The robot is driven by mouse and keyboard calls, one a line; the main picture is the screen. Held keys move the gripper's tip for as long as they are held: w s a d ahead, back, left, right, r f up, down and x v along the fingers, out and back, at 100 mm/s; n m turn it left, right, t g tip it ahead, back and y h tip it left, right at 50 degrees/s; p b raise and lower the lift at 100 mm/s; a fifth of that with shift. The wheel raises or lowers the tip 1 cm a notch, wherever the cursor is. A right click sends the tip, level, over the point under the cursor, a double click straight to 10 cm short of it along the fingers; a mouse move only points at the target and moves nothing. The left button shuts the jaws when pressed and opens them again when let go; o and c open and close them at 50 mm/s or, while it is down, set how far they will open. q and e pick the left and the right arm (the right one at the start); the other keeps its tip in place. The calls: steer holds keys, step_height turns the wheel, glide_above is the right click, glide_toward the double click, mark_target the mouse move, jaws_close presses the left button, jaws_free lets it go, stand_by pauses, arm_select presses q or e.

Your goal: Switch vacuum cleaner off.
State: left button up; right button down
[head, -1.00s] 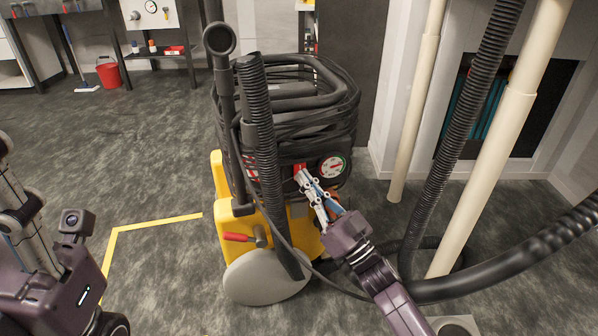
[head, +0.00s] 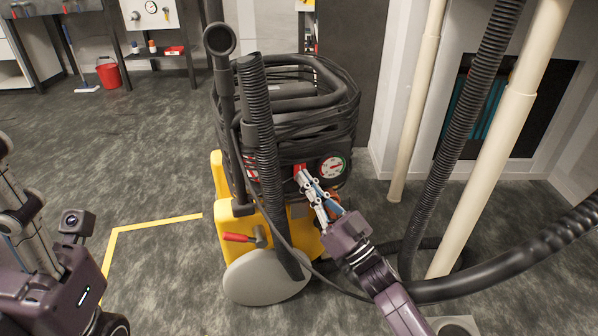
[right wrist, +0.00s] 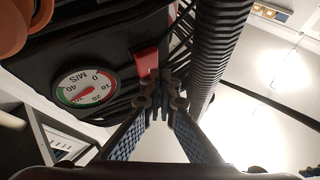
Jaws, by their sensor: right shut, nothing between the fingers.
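The vacuum cleaner (head: 262,240) stands upright on the floor in the middle of the head view, with a yellow body and a black upper part wrapped in cable. A red switch (head: 299,168) shows on its dark panel beside a round gauge (head: 332,167). My right gripper (head: 303,179) is shut and empty, its fingertips at the red switch. In the right wrist view the fingertips (right wrist: 160,92) are just below the red switch (right wrist: 146,62); I cannot tell whether they touch. My left gripper (head: 12,185) is partly cut off at the left edge.
A ribbed black hose (head: 264,150) runs down the cleaner's front, left of my right gripper. Another black hose (head: 460,130) and cream pipes (head: 500,140) stand to the right. A red-handled valve (head: 238,237) sits low on the cleaner.

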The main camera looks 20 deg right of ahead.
steer(key=shift+w, duration=0.15)
steer(key=shift+w, duration=0.25)
steer(key=shift+w, duration=0.1)
steer(key=shift+w+d+r, duration=0.1)
steer(key=shift+w+d, duration=0.1)
steer(key=shift+w, duration=0.1)
stand_by(0.7)
steer(key=shift+w+a, duration=0.1)
steer(key=shift+a, duration=0.05)
stand_by(0.3)
steer(key=shift+a, duration=0.1)
